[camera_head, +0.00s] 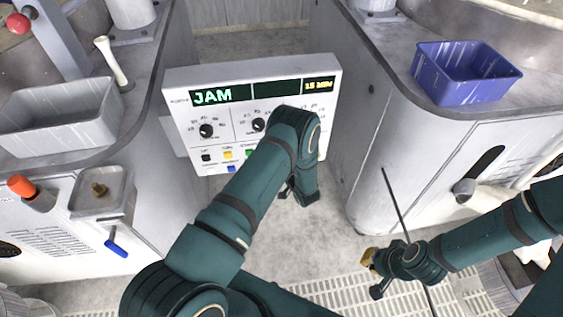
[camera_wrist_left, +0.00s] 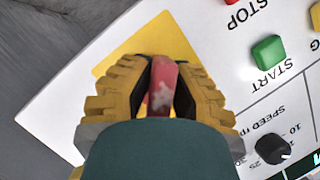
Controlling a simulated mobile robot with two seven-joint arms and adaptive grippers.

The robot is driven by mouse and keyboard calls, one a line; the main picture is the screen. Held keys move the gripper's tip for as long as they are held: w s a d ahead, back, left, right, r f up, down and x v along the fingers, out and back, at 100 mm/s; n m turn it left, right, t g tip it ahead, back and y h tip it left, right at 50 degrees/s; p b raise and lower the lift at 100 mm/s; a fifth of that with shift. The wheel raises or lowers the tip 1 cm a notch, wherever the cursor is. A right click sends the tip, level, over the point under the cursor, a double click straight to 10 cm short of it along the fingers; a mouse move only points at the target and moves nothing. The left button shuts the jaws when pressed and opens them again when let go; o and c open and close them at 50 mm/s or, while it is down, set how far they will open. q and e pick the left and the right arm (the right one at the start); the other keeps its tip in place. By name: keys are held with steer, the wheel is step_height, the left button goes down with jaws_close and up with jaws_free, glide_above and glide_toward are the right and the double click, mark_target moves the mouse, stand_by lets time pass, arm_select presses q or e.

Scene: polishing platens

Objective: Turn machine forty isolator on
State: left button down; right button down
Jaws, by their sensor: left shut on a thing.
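The control panel (camera_head: 240,76) stands in the middle of the head view, with JAM and 15 MIN lit on its displays. In the left wrist view a red handle (camera_wrist_left: 162,84) stands in front of a yellow plate (camera_wrist_left: 117,62) on the white panel face. My left gripper (camera_wrist_left: 160,95) is shut on this red handle, with a ridged yellow finger on each side. In the head view my left arm hides the handle and the panel's lower right. My right gripper (camera_head: 374,275) is open and seems empty, low over the floor, well away from the panel.
A green START button (camera_wrist_left: 269,52) and a red STOP button (camera_wrist_left: 239,4) are near the handle. A grey bin (camera_head: 60,112) stands on the left machine, a blue bin (camera_head: 462,75) on the right one. A thin dark rod (camera_head: 394,202) crosses by my right wrist.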

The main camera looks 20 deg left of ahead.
arm_select(q)
steer(key=shift+a, duration=0.1)
stand_by(0.4)
steer(key=c, duration=1.2)
jaws_free()
steer(key=shift+s, duration=0.1)
steer(key=v, duration=1.2)
